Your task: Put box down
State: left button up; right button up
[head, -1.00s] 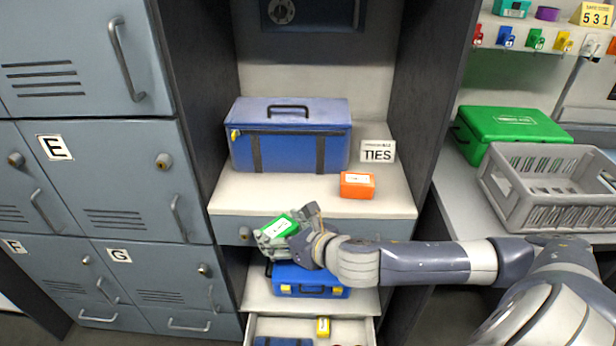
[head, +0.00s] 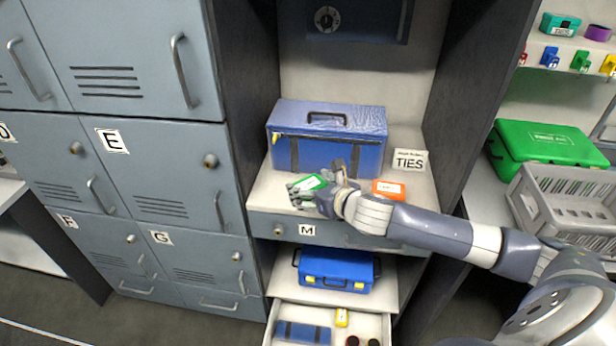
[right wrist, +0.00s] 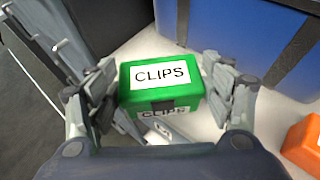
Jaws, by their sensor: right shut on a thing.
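The small green box labelled CLIPS (head: 312,183) is held in my right gripper (head: 319,188) at the front left of the light shelf (head: 270,190). In the right wrist view the green box (right wrist: 165,88) sits upright between the two fingers of my right gripper (right wrist: 162,92), which press on its left and right sides. I cannot tell whether its underside touches the shelf. An orange box (head: 389,189) stands on the shelf to the right of my gripper; its edge also shows in the right wrist view (right wrist: 303,145). My left gripper is not in view.
A large blue case (head: 345,150) fills the back of the shelf, beside a TIES sign (head: 410,161). Below are a blue toolbox (head: 336,269) and an open drawer (head: 283,311). Dark side panels (head: 247,80) bound the bay. A grey crate (head: 565,200) stands right.

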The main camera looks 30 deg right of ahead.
aim_at(306, 179)
jog(key=w, duration=0.2)
jog(key=w+d+p, duration=0.1)
jog(key=w, duration=0.1)
jog(key=w+d, duration=0.1)
jog(key=w, duration=0.2)
jog(key=shift+f, duration=0.3)
jog(key=shift+f+p, duration=0.6)
jog(key=shift+f, duration=1.15)
jog(key=shift+f, duration=0.1)
jog(key=o, duration=1.1)
jog(key=shift+b+v, duration=0.85)
jog(key=shift+v, duration=5.25)
